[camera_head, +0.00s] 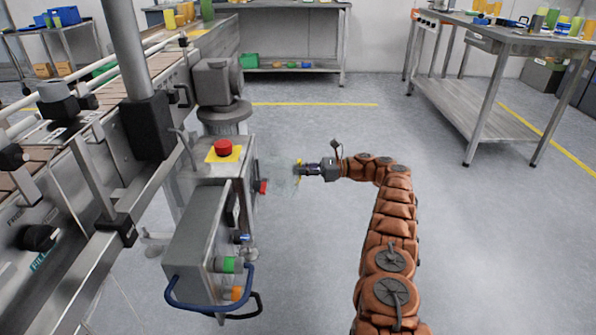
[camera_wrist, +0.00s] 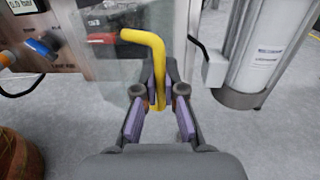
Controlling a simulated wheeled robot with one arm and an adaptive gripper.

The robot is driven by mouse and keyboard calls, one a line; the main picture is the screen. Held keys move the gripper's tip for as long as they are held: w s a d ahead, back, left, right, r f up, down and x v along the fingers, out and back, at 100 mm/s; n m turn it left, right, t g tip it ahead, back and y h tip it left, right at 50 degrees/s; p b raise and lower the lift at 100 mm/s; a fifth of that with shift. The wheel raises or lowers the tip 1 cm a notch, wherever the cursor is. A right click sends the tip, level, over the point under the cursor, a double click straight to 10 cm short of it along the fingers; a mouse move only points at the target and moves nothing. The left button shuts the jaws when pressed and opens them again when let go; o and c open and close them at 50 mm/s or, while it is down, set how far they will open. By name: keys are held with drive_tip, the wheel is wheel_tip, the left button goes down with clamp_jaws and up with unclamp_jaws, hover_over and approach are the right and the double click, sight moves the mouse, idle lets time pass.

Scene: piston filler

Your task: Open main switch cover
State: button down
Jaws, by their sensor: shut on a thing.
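The main switch cover (camera_wrist: 105,85) is a clear, faint pane in the wrist view. In the head view the cover (camera_head: 277,180) shows only as a pale sheet between the grey control box (camera_head: 235,190) and my gripper; its exact angle is hard to tell. Its bent yellow handle (camera_wrist: 147,38) stands between my fingers, and a bit of the handle (camera_head: 297,181) shows in the head view. My gripper (camera_wrist: 159,100) is shut on the handle; it also shows in the head view (camera_head: 303,170). A red switch (camera_head: 263,187) sits on the box's right face; red (camera_wrist: 102,38) shows behind the pane.
A red emergency button (camera_head: 223,147) on a yellow plate tops the box. A blue hose (camera_head: 208,306) loops below it. A conveyor (camera_head: 75,150) runs along the left. A white cylinder (camera_wrist: 262,50) stands at right in the wrist view. Open floor (camera_head: 470,240) lies right.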

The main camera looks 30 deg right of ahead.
drive_tip(key=shift+a, duration=0.1)
idle(0.4)
drive_tip(key=c, duration=1.6)
unclamp_jaws()
drive_tip(key=shift+a, duration=0.1)
drive_tip(key=o, duration=0.4)
drive_tip(key=shift+c, duration=0.2)
drive_tip(key=shift+d+r, duration=0.1)
drive_tip(key=shift+d, duration=0.1)
